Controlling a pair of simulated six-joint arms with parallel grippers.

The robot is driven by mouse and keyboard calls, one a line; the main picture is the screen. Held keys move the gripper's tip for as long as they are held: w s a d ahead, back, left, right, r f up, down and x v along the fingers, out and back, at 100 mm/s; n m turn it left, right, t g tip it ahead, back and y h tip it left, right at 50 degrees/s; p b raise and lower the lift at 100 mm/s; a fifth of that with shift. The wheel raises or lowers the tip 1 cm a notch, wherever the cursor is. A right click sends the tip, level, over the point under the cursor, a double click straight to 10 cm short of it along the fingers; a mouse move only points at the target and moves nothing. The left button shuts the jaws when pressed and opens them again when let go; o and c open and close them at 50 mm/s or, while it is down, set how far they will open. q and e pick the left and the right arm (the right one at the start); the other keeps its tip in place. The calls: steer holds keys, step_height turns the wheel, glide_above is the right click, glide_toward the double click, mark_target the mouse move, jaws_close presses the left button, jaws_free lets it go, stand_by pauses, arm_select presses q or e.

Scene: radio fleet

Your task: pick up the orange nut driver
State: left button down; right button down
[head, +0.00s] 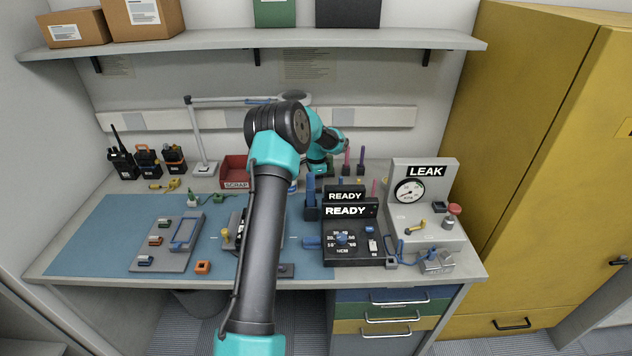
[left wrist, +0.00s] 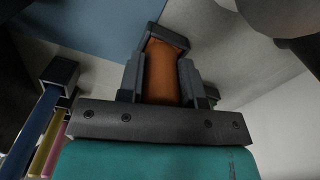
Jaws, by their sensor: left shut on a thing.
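In the left wrist view, my left gripper (left wrist: 164,48) is shut on an orange handle, the orange nut driver (left wrist: 163,78). The orange sits between the two dark fingers, and its far end is hidden. In the head view my left arm reaches over the bench to its back, and its teal wrist hides the fingers and the orange driver. Other drivers stand upright near it: a pink one (head: 347,158) and a blue one (head: 361,159). My right gripper is not in view.
A red scrap bin (head: 234,170) and lamp stand left of the wrist. A black READY box (head: 351,238) and grey LEAK gauge unit (head: 424,171) stand to the right. Several radios (head: 148,160) stand at the back left. A shelf (head: 220,42) hangs above. The blue mat (head: 100,225) has free room at left.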

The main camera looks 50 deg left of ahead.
arm_select(q)
step_height(320, 180, up, 10)
steer(key=shift+f, duration=0.1)
stand_by(0.4)
stand_by(0.5)
